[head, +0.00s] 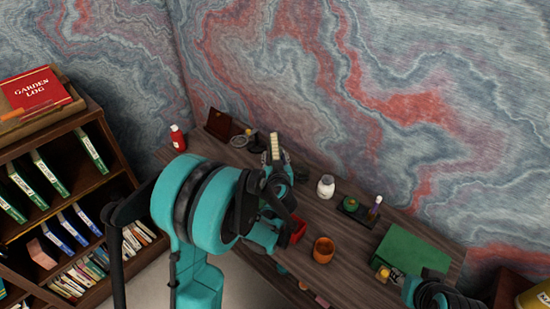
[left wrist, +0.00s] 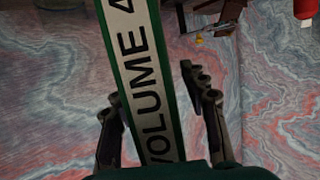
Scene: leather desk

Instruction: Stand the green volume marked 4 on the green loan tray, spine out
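The green volume marked 4 shows large in the left wrist view (left wrist: 143,85), its white spine reading "VOLUME 4" between green edges. My left gripper (left wrist: 155,105) has a finger on each side of it and appears shut on it. In the head view a pale strip of the book (head: 274,148) shows above my left gripper (head: 277,165), over the back of the desk; the rest is hidden. The green loan tray (head: 412,252) lies flat at the right of the desk. My right arm shows at the lower right; its gripper's fingers (head: 442,292) are unclear.
On the desk (head: 345,275) stand a white jar (head: 326,186), an orange cup (head: 323,250), a red box (head: 298,231), a dark stand with bottles (head: 355,208) and a red bottle (head: 178,138). A bookcase (head: 118,185) with several volumes is at left. A small yellow-topped item (head: 383,273) is by the tray.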

